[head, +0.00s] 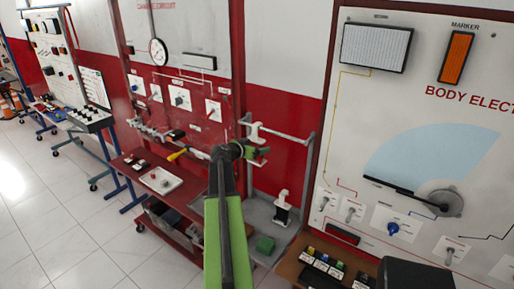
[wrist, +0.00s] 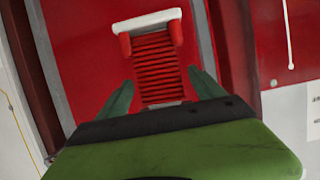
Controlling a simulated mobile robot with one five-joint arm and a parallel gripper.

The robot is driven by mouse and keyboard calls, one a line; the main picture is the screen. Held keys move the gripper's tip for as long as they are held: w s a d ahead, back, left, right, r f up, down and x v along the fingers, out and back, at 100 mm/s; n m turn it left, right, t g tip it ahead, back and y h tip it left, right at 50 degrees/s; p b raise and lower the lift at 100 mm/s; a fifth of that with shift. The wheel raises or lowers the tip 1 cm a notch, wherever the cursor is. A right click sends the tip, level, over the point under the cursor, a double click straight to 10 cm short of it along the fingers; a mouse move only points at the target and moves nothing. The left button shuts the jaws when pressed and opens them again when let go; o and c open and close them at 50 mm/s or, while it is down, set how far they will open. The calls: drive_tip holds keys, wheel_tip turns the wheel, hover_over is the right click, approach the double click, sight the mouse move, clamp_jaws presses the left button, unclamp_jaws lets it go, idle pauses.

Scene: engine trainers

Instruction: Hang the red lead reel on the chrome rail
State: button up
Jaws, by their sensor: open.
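In the wrist view the red lead reel (wrist: 158,68) shows as a ribbed red coil with a white piece across its top and a small pale edge at its bottom. My gripper (wrist: 161,85) is open, with one green finger on each side of the coil's lower part. Narrow gaps seem to show between fingers and coil. In the head view my gripper (head: 257,151) is by the left end of the chrome rail (head: 287,135), just below a white fitting (head: 255,131). I cannot make out the red reel in the head view.
A white-and-black item (head: 282,207) stands on the grey shelf below the rail, with a green block (head: 265,244) in front. A red bench (head: 150,200) with a white tray (head: 161,180) is at left. The body-electrics panel (head: 420,130) stands close on the right.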

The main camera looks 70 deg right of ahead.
drive_tip(key=p+v, duration=0.5)
drive_tip(key=v, duration=1.2)
drive_tip(key=shift+p, duration=0.35)
drive_tip(key=shift+w+a+r, duration=0.1)
